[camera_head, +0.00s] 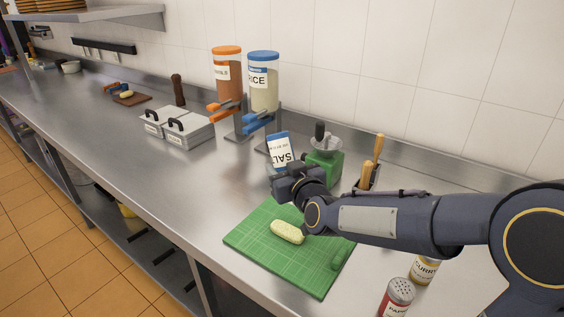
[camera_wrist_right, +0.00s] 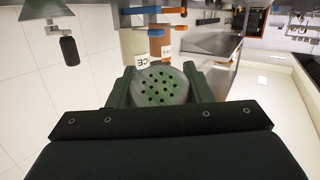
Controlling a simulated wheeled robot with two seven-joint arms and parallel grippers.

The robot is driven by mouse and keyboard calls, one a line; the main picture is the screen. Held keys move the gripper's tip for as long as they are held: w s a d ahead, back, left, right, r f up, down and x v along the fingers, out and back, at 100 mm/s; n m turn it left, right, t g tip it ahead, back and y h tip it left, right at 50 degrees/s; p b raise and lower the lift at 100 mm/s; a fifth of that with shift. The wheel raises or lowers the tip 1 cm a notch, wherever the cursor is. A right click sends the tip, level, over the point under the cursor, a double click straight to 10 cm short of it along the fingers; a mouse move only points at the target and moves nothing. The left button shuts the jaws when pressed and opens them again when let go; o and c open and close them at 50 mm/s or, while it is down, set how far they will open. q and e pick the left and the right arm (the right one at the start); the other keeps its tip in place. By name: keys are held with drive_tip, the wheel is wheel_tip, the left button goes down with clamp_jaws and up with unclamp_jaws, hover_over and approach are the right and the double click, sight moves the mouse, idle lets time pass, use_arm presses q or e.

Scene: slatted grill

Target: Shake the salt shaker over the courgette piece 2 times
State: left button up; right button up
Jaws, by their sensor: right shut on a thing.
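My right gripper (camera_head: 291,176) is shut on the salt shaker (camera_head: 280,151), a white-labelled container with blue at its upper end. The shaker is raised and tilted, and appears in the picture just beyond the far edge of the green cutting board (camera_head: 262,219). In the right wrist view, a round lid with several holes (camera_wrist_right: 160,86) shows between the fingers. The pale courgette piece (camera_head: 288,232) lies on the board, below and in front of the gripper in the head view. Its height below the shaker is hard to judge. My left gripper is out of view.
A green-based grinder (camera_head: 324,166) and a holder with wooden handles (camera_head: 372,165) stand behind my right arm. Red paprika (camera_head: 397,297) and curry (camera_head: 424,269) shakers stand at front right. The counter at left front is clear.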

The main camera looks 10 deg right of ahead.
drive_tip(key=shift+s, duration=0.1)
drive_tip(key=shift+f+b, duration=0.6)
drive_tip(key=shift+b, duration=0.05)
wheel_tip(320, 180, down, 5)
drive_tip(key=b, duration=0.4)
drive_tip(key=shift+r+b, duration=0.15)
drive_tip(key=shift+b, duration=0.15)
